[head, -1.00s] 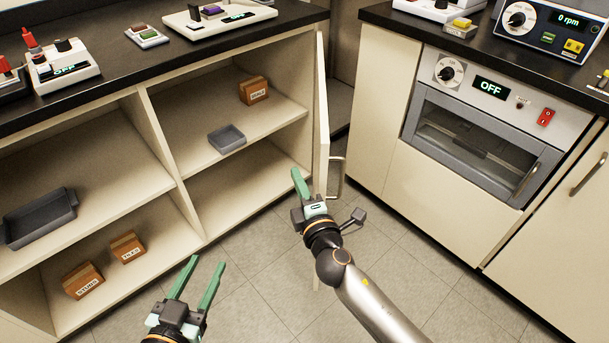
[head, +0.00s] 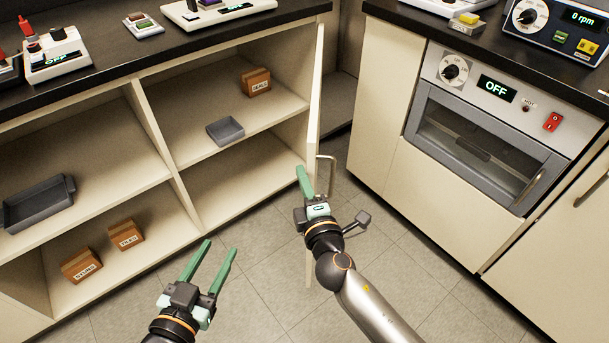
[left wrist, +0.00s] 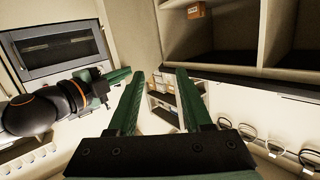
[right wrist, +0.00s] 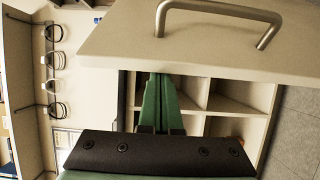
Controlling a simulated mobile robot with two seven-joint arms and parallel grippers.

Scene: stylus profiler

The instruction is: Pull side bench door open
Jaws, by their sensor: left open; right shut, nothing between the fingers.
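The cream side bench door (head: 315,95) stands swung out from the bench, nearly edge-on in the head view. Its metal bar handle (head: 330,172) is on the right face and also shows in the right wrist view (right wrist: 222,14), on the door panel (right wrist: 190,45). My right gripper (head: 302,172) is shut and empty. Its fingers (right wrist: 160,78) are close to the door's free edge, on the shelf side of it; contact cannot be told. My left gripper (head: 220,246) is open and empty, in front of the shelves and apart from the door.
The open bench holds cartons (head: 256,82), a small grey tray (head: 225,130) and a larger tray (head: 38,203). Right of the door stands a cabinet with an oven (head: 480,145). Grey floor (head: 260,300) is clear between the arms.

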